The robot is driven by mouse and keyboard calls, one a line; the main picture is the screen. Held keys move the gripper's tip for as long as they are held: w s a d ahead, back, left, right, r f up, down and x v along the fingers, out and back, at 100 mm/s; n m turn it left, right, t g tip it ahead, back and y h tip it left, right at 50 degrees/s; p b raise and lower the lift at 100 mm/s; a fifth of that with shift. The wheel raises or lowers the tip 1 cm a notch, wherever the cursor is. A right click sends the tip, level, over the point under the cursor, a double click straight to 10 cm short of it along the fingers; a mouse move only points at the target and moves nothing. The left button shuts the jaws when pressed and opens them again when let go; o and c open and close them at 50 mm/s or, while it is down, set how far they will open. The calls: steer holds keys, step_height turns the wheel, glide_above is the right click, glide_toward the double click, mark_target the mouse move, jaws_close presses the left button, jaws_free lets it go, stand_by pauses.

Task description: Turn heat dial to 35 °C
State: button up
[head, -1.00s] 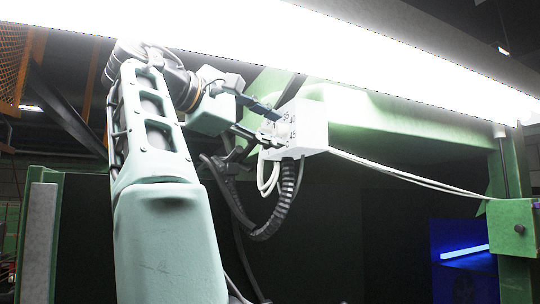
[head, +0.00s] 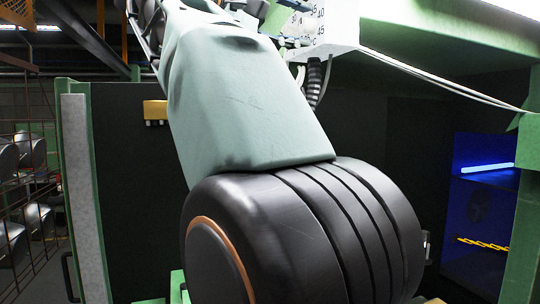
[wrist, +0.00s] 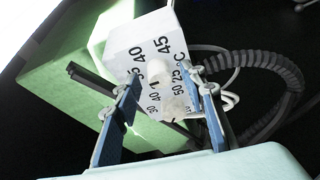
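The heat dial is a white knob (wrist: 159,71) on a white box (wrist: 137,36), with black numbers around it. In the wrist view 40 and 45 are readable, and 35 is partly behind the left finger. A second rounded white part (wrist: 174,106) sits lower, near smaller numbers such as 50 and 25. My gripper (wrist: 166,80) is open, its blue fingers on either side of the knob with visible gaps. I cannot tell the knob's pointer setting. In the head view the box (head: 343,28) is cut off at the top edge, and my arm hides part of the gripper.
A green beam (head: 430,45) runs behind the box. White cables (head: 440,80) run from the box to the right, and a black corrugated hose (head: 314,82) hangs beneath it. A green post (head: 77,190) stands at left, and a wire rack (head: 25,190) beyond it.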

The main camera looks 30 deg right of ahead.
steer(key=m+h, duration=0.1)
steer(key=m, duration=0.2)
steer(key=m+g+h, duration=0.1)
steer(key=m, duration=0.3)
steer(key=shift+w+f+h, duration=0.1)
steer(key=shift+f+h, duration=0.1)
steer(key=shift+h, duration=0.1)
steer(key=shift+a+f+m+g, duration=0.15)
steer(key=shift+m+g, duration=0.15)
steer(key=shift+m, duration=0.6)
steer(key=w+b+v, duration=0.1)
steer(key=b+v, duration=0.3)
steer(key=v, duration=0.6)
steer(key=w+d+f+y+b, duration=0.1)
steer(key=d+f, duration=0.3)
steer(key=f, duration=0.5)
steer(key=w+d+f+n+y+b, duration=0.1)
steer(key=d+f+y, duration=0.3)
steer(key=f, duration=0.6)
steer(key=w+d+f+n+t+y+b, duration=0.1)
steer(key=d+f+y+b, duration=0.1)
steer(key=d+f, duration=0.3)
steer(key=shift+w+f+y, duration=0.35)
steer(key=shift+f+y, duration=0.35)
steer(key=shift+f, duration=1.6)
